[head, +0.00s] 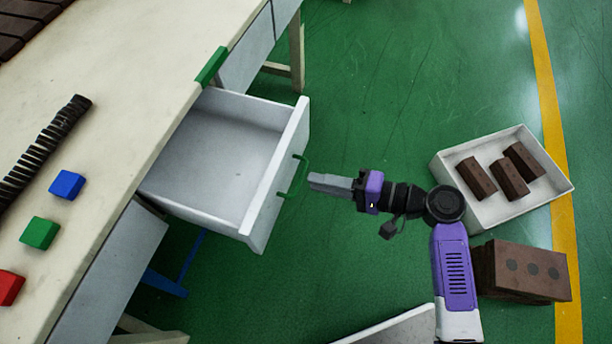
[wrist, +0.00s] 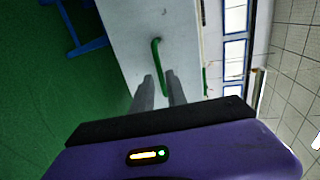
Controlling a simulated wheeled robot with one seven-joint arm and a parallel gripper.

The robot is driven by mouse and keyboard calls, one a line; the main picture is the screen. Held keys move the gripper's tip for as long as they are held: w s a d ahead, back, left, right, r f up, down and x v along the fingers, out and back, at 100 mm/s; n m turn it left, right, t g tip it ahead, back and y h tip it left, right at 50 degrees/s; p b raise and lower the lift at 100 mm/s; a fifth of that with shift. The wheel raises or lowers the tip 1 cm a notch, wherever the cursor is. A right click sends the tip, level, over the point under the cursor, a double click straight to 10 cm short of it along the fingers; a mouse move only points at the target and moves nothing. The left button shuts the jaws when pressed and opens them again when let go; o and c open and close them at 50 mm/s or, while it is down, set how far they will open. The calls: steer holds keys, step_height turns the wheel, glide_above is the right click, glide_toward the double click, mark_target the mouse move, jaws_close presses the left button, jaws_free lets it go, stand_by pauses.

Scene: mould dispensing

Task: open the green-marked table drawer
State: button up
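The table drawer (head: 215,160) is pulled well out from the table and is empty inside. A green mark (head: 211,66) sits on the table edge above it. The drawer's green handle (head: 297,178) is on its front panel and also shows in the wrist view (wrist: 155,58). My gripper (head: 316,182) points at the handle from the right, with its fingertips a little short of it.
The table top (head: 120,110) carries a blue block (head: 67,184), a green block (head: 40,233), a red block (head: 9,287) and a dark ridged strip (head: 45,150). A white tray (head: 447,172) with brown bricks and a brown brick stack (head: 525,271) stand right. Green floor above my arm is clear.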

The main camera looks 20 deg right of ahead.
steer(key=shift+v, duration=1.3)
steer(key=w+d+f+m+t+h, duration=0.1)
steer(key=w+d+f+t+h, duration=0.15)
steer(key=d+h, duration=0.5)
steer(key=s+d+r+n+t+h, duration=0.1)
steer(key=s+d+t+h, duration=0.1)
steer(key=s+d+h, duration=0.3)
steer(key=s+a+r+n, duration=0.4)
steer(key=s+r, duration=0.2)
steer(key=s, duration=0.5)
steer(key=s+a+r+n, duration=0.4)
steer(key=s+r, duration=0.2)
steer(key=s, duration=0.4)
step_height(320, 180, up, 11)
steer(key=p, duration=1.2)
steer(key=shift+a+r+t, duration=0.2)
steer(key=shift+t, duration=0.15)
